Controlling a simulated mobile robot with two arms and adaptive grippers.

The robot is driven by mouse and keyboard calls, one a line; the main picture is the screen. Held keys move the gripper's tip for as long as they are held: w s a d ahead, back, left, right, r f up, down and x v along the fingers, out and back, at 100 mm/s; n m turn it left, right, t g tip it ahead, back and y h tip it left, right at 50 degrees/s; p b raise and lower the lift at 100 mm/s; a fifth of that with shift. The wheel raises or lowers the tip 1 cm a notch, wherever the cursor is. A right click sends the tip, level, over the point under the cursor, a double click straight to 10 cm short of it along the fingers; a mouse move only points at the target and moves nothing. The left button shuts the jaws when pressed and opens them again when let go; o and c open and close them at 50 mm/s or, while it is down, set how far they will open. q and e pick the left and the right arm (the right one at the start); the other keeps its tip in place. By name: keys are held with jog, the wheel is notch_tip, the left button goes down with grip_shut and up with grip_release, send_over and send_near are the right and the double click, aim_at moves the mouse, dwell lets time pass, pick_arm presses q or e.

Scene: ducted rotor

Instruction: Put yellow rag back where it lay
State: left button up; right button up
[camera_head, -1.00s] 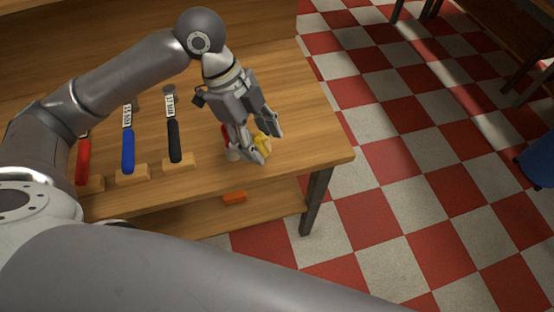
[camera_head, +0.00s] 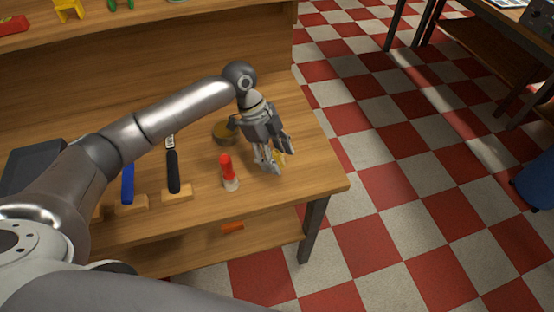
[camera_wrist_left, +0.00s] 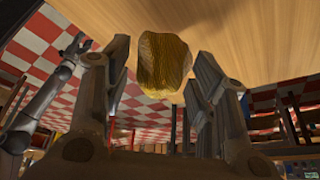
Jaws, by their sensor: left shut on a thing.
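The yellow rag (camera_head: 279,158) is a small bunched lump, mostly hidden by the fingers in the head view. In the left wrist view the rag (camera_wrist_left: 163,65) shows as a ridged yellow-brown lump between the fingertips, with wooden tabletop behind it. My left gripper (camera_head: 280,161) is shut on it above the right part of the table (camera_head: 300,187). I cannot tell whether the rag touches the tabletop. What looks like my right gripper (camera_wrist_left: 76,47) shows small at the left of the wrist view, its fingers too small to read.
A red-capped bottle (camera_head: 228,173) stands left of my left gripper, and a round tin (camera_head: 225,133) behind it. Black (camera_head: 172,172) and blue (camera_head: 127,184) handled tools rest on wooden blocks further left. An orange item (camera_head: 232,226) lies on the lower shelf.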

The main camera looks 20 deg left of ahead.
pick_arm(q)
jog(key=shift+w+f, duration=0.35)
jog(key=shift+f, duration=0.05)
notch_tip(320, 180, down, 2)
jog(key=shift+f+p, duration=0.15)
jog(key=shift+p, duration=0.55)
jog(key=shift+f, duration=0.4)
jog(key=shift+f, duration=0.15)
jog(key=o, duration=0.9)
